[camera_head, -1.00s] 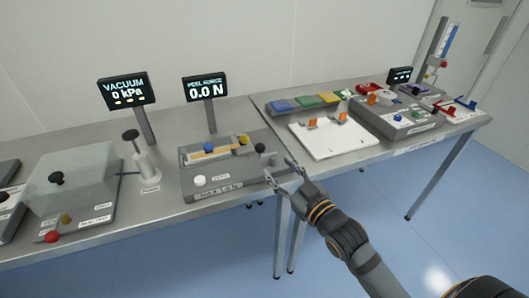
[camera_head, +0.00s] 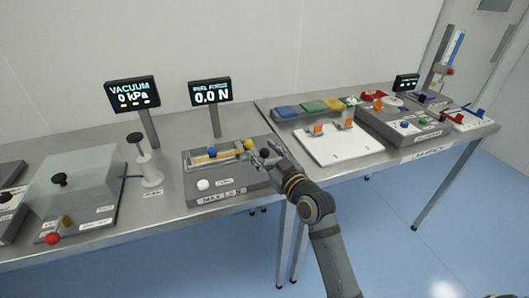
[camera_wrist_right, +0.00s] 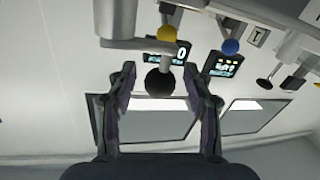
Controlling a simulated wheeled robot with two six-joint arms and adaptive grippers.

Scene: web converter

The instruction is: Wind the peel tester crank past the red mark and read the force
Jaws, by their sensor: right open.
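The peel tester (camera_head: 220,192) is a grey box on the left bench, with a blue ball (camera_head: 212,152), a yellow ball (camera_head: 249,144) and a white button (camera_head: 203,184). Its force display (camera_head: 210,93) reads 0.0 N. My right gripper (camera_head: 262,157) is at the tester's right end and hides the crank in the head view. In the right wrist view, the crank's black ball knob (camera_wrist_right: 160,82) sits between the open fingers, with a gap on both sides. I cannot make out the red mark. My left gripper is not in view.
A vacuum display (camera_head: 132,94) reading 0 kPa stands behind a white hand pump (camera_head: 148,168). A clear-lidded box (camera_head: 75,180) is at the left. A white board (camera_head: 340,148) with orange clips and a control box (camera_head: 405,130) occupy the right bench.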

